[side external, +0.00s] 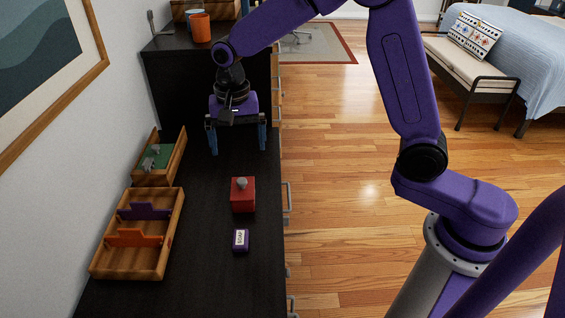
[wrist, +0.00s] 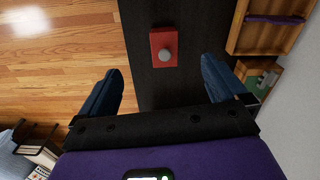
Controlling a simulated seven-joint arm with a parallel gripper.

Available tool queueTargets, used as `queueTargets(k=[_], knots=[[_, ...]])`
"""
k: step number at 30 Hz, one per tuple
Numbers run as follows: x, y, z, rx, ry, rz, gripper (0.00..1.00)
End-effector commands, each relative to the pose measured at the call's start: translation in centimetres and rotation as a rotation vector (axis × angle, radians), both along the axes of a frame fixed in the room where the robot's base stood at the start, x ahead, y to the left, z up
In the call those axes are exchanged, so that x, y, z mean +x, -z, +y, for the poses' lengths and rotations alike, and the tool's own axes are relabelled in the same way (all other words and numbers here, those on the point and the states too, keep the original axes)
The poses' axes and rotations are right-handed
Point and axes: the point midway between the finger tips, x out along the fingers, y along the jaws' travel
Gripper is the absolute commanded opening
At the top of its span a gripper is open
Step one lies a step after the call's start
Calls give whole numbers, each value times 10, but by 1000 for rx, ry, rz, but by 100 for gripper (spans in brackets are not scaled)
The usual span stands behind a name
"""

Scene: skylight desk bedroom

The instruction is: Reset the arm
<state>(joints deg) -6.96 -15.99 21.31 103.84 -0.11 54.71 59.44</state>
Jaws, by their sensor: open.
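My gripper (side external: 238,148) is open, with its two blue fingers spread wide and pointing down. Nothing is between the fingers. It hangs above the far part of the black desk top (side external: 215,215), in front of the taller black cabinet. In the wrist view the blue fingers show on both sides, with a red box (wrist: 158,40) beyond and between them, apart from both. The arm reaches over from the right in the side view.
The red box (side external: 243,202) with a grey knob and a small purple soap box (side external: 240,240) stand on the desk. Wooden trays (side external: 164,262) (side external: 178,164) lie along the wall. An orange cup (side external: 201,28) stands on the tall cabinet (side external: 170,75).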

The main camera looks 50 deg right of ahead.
Motion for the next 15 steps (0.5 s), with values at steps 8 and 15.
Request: queueTargets(k=[8,15], knots=[[-57,-16,-2,3,-361,-6,99],[-113,-25,-13,5,-681,-12,99]])
